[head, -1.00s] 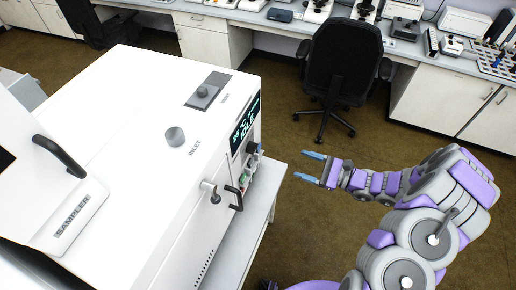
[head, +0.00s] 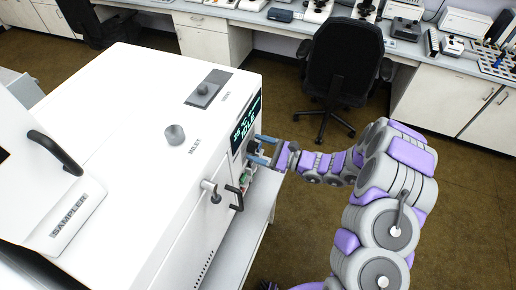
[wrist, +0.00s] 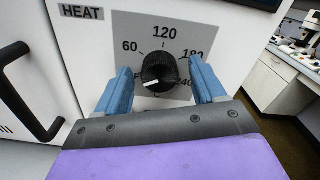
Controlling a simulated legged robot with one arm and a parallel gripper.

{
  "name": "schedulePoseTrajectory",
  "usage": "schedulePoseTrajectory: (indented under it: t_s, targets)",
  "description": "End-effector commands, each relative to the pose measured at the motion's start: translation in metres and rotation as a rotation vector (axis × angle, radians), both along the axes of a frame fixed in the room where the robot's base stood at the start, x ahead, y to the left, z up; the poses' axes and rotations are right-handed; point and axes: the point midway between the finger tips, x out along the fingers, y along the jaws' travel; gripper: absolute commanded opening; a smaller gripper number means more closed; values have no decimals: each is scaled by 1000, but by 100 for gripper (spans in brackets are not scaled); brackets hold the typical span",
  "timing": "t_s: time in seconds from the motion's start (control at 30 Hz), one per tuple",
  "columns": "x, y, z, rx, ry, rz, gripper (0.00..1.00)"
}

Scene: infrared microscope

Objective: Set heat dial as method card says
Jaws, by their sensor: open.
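The black heat dial (wrist: 160,72) sits on a grey scale plate (wrist: 130,27) marked 60, 120, 180 and a partly hidden 240, beside a HEAT label (wrist: 81,12). Its white pointer mark faces the lower left. My gripper (wrist: 160,88) is open, with one blue finger on each side of the dial; I cannot tell whether they touch it. In the head view my gripper (head: 264,149) is at the front panel of the white machine (head: 130,120) and hides the dial. The display (head: 246,124) above it is lit. No method card can be made out.
A black door handle (wrist: 22,90) stands out left of my gripper, also seen in the head view (head: 236,198). The INLET knob (head: 175,135) is on top of the machine. A black chair (head: 343,60) stands behind; open floor lies right of the machine.

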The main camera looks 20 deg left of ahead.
Motion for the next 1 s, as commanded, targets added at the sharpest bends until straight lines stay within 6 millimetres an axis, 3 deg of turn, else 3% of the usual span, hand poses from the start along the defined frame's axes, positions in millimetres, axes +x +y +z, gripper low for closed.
schedulePoseTrajectory:
  t_s: [0.33,0.9,1.0]
  targets:
    - [0,4,0,0,0,0,69]
    - [0,4,0,0,0,0,16]
    - [0,4,0,0,1,0,13]
